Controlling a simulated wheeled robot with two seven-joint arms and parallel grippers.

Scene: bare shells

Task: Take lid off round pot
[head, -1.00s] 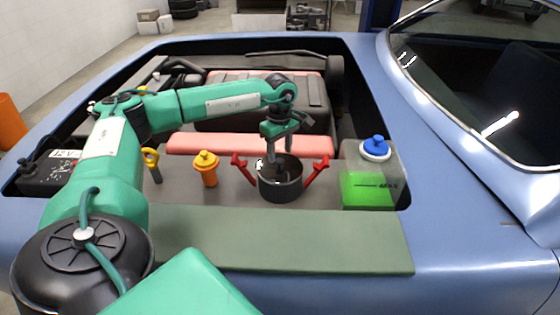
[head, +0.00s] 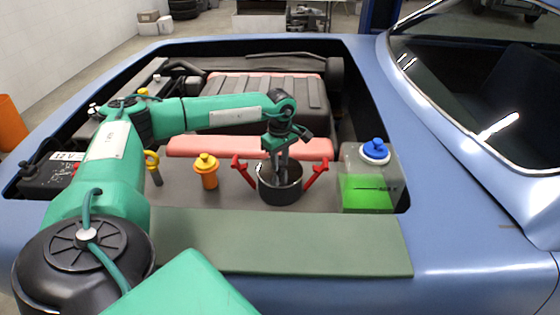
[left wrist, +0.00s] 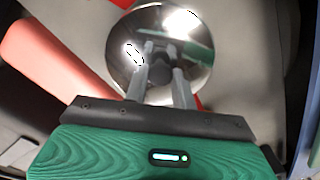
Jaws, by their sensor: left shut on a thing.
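The round pot (head: 280,192) is dark, with two raised red handles, and stands upright in the car's open bay. Its shiny lid (left wrist: 178,22) shows best in the left wrist view, with a dark knob (left wrist: 160,72) at its middle. My left gripper (left wrist: 160,73) points down over the pot and is shut on the lid's knob; it also shows in the head view (head: 279,170). The lid appears to sit at the pot's mouth; whether any gap lies under it I cannot tell. My right gripper is not in view.
An orange capped bottle (head: 206,172) and a yellow ring-topped piece (head: 153,166) stand left of the pot. A tank with green liquid and a blue cap (head: 374,151) is to the right. A pink bar (head: 215,145) lies behind. A flat green panel (head: 280,241) lies in front.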

